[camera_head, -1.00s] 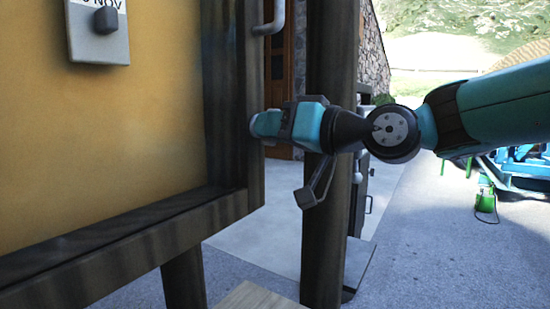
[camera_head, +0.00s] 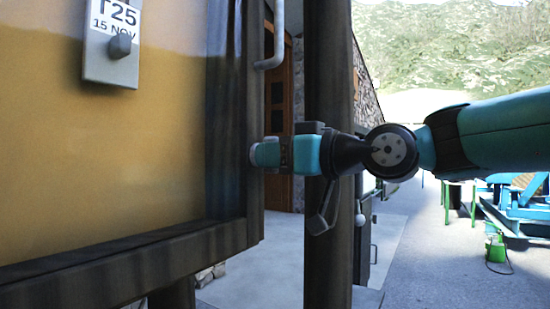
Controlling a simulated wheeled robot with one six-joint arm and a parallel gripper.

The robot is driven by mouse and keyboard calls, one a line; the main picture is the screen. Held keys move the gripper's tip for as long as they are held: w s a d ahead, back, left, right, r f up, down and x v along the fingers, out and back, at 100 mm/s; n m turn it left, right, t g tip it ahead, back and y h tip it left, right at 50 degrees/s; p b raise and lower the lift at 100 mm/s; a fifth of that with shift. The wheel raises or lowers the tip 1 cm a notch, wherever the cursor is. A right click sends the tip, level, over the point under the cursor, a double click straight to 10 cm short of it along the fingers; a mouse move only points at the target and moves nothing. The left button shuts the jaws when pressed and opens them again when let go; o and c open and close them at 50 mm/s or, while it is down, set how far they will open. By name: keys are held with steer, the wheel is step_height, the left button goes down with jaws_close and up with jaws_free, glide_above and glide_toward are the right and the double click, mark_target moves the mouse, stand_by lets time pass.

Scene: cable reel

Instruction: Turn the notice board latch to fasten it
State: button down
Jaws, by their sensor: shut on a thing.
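The notice board (camera_head: 110,180) fills the left of the head view, with a yellow panel in a dark wooden frame (camera_head: 253,100). My gripper (camera_head: 258,153) is at the right upright of that frame, level and side-on to me. It is shut on the notice board latch at the frame's edge. The latch itself is mostly hidden by the gripper, so its angle cannot be told. A small grey rounded end shows where the gripper meets the frame.
A dark wooden post (camera_head: 328,250) stands right behind the gripper. A grey box with a T25 label and knob (camera_head: 112,55) is on the panel.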

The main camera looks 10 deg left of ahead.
steer(key=shift+r, duration=0.1)
steer(key=c, duration=1.1)
jaws_free()
steer(key=shift+a, duration=0.1)
steer(key=shift+d, duration=0.25)
steer(key=b+v, duration=0.3)
steer(key=v, duration=1.4)
steer(key=shift+s, duration=0.15)
